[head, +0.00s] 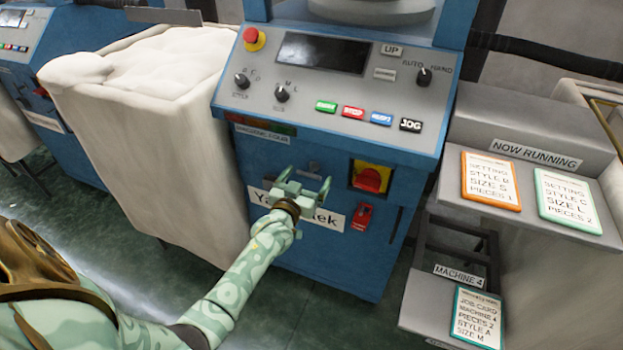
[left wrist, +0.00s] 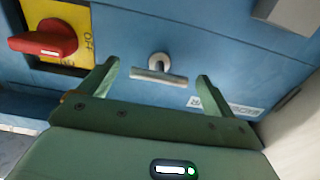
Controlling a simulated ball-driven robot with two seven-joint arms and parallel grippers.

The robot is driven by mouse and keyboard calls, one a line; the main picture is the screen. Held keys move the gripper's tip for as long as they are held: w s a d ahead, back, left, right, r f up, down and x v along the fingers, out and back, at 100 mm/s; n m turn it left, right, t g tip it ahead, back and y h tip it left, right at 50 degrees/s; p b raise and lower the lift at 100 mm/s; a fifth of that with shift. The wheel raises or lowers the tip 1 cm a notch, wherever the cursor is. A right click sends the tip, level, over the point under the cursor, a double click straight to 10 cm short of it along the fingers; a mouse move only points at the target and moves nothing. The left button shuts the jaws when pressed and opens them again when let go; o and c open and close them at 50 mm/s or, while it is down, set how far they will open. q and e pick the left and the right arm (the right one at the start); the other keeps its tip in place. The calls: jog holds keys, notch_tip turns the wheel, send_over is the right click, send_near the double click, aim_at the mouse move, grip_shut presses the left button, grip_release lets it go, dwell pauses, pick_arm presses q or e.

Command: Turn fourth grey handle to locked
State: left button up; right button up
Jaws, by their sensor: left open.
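The grey T-shaped handle (left wrist: 158,75) is on the blue front of the machine (head: 340,255) labelled machine four. Its crossbar lies nearly level in the left wrist view, with the round hub just above it. In the head view the handle (head: 313,168) is small and partly behind my gripper. My left gripper (head: 307,180) is open and empty in front of the panel. In the left wrist view its fingers (left wrist: 157,77) stand on either side of the crossbar, apart from it. My right gripper is not in view.
A red rotary switch (head: 367,180) on a yellow plate and a small red tag (head: 362,217) are right of the handle. The sloped control panel (head: 325,95) juts out above. A white fabric bin (head: 165,140) stands close on the left. A shelf with cards (head: 530,190) is right.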

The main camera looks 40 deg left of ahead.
pick_arm(q)
jog(key=shift+x, duration=0.8)
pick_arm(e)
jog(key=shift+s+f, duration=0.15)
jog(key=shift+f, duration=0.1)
pick_arm(q)
jog(key=c, duration=0.9)
jog(key=shift+o, duration=0.2)
